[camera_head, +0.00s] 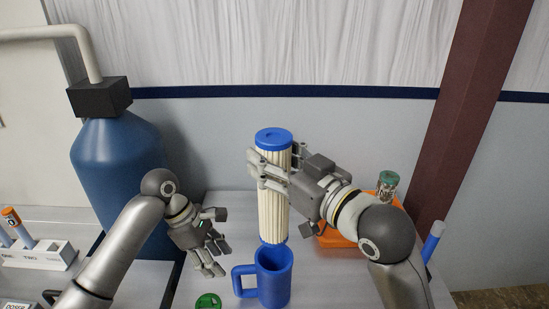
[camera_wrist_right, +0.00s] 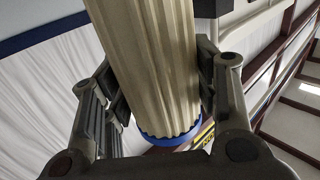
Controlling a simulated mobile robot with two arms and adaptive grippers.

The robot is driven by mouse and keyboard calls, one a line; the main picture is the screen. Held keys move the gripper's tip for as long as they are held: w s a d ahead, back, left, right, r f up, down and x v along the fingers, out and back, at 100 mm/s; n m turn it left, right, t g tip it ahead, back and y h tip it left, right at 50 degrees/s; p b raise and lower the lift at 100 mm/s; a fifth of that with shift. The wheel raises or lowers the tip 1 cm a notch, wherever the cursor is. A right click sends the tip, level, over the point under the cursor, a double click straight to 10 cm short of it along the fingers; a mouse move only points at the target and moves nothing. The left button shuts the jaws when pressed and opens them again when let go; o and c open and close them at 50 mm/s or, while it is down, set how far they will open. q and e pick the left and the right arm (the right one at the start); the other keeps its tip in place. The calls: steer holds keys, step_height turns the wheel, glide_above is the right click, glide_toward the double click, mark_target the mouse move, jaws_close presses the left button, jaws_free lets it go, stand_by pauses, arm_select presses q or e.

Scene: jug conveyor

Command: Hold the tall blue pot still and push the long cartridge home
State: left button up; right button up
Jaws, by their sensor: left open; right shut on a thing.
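The long cartridge (camera_head: 272,210) is a pale pleated cylinder with blue end caps, standing about upright over the blue pot (camera_head: 274,283). My right gripper (camera_head: 268,168) is shut around its upper part. In the right wrist view the cartridge (camera_wrist_right: 155,65) runs between the fingers, with one blue cap showing. The cartridge's lower cap is at the pot's far rim in the head view; I cannot tell whether it is inside. The pot is upright on the table, its handle pointing left. My left gripper (camera_head: 217,258) is open and empty, left of the pot and apart from it.
A green lid (camera_head: 208,301) lies left of the pot. An orange tray (camera_head: 333,238) and a green-topped jar (camera_head: 388,186) are behind my right arm. A big blue tank (camera_head: 118,165) stands behind my left arm. A white rack (camera_head: 45,257) holds vials at far left.

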mark_target(237, 287)
arm_select(q)
steer(key=x, duration=1.2)
steer(key=shift+s, duration=0.1)
jaws_close()
stand_by(0.5)
jaws_free()
stand_by(0.5)
jaws_close()
stand_by(0.9)
